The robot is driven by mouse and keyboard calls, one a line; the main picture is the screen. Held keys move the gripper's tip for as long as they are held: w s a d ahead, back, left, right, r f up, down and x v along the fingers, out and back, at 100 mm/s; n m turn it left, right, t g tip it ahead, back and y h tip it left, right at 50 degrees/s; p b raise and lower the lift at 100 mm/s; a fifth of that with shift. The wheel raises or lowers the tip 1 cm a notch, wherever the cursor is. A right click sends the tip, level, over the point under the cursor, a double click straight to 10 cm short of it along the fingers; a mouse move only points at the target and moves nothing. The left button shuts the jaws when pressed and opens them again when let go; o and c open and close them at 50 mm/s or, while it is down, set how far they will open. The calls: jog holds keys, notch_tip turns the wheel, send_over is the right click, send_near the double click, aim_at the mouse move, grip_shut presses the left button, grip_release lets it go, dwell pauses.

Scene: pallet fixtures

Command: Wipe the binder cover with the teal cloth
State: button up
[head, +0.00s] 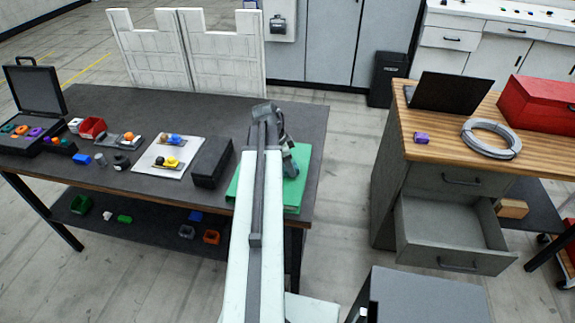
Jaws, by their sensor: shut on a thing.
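The green binder (302,195) lies flat at the right end of the dark workbench, its cover facing up. My arm crosses over its middle and hides much of it. My gripper (289,160) is over the upper part of the cover, pointing down. It is shut on a small dull teal piece, which looks like the teal cloth (291,168). Most of the cloth is hidden by the gripper, and I cannot tell whether it touches the cover.
A black box (211,163) stands left of the binder, beside a white board (152,158) with small parts. An open black case (34,90) is at the far left. A wooden-topped desk (440,140) with an open drawer (450,225) stands right, across a floor gap.

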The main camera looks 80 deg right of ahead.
jog(key=shift+r+p, duration=2.45)
jog(key=shift+r, duration=0.35)
notch_tip(320, 180, up, 3)
jog(key=p, duration=0.3)
jog(key=shift+r, duration=0.1)
